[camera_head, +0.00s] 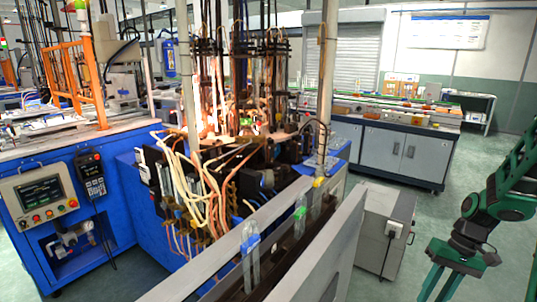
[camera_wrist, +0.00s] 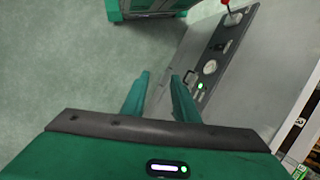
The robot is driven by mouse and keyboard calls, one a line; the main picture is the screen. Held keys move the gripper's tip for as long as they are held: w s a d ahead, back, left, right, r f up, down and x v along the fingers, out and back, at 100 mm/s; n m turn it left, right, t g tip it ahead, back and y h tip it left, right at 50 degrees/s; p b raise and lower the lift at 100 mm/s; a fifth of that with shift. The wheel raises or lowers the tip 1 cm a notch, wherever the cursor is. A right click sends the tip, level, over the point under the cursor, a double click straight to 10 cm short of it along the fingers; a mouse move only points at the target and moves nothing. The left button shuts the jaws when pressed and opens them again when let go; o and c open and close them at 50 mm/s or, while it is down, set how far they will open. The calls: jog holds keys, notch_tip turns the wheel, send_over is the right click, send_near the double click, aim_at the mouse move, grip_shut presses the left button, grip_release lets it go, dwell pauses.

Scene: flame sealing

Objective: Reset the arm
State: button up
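My arm comes in from the right edge of the head view, green and dark grey. My gripper (camera_head: 446,272) hangs at the lower right, pointing down over the floor, beside the machine and apart from it. In the wrist view the two green fingers of my gripper (camera_wrist: 158,90) stand apart with a gap between them. Nothing is held between them; floor and a grey panel show beyond.
A flame machine (camera_head: 240,150) with hoses stands in the middle. A grey box (camera_head: 385,230) stands between machine and arm. Green floor (camera_head: 395,285) is open nearby.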

jog(key=s+a+r+m+t+h, duration=0.1)
jog(key=s+r, duration=0.6)
jog(key=s, duration=0.2)
jog(key=s+a+r+m+h, duration=0.1)
jog(key=s+r+m+h, duration=0.1)
jog(key=s+r, duration=0.5)
jog(key=s, duration=0.2)
jog(key=shift+s+r+m+t, duration=0.15)
jog(key=shift+s+m+t, duration=0.15)
jog(key=shift+s+t, duration=0.1)
jog(key=shift+w+f+h, duration=0.25)
jog(key=shift+w+h, duration=0.05)
jog(key=shift+w, duration=0.35)
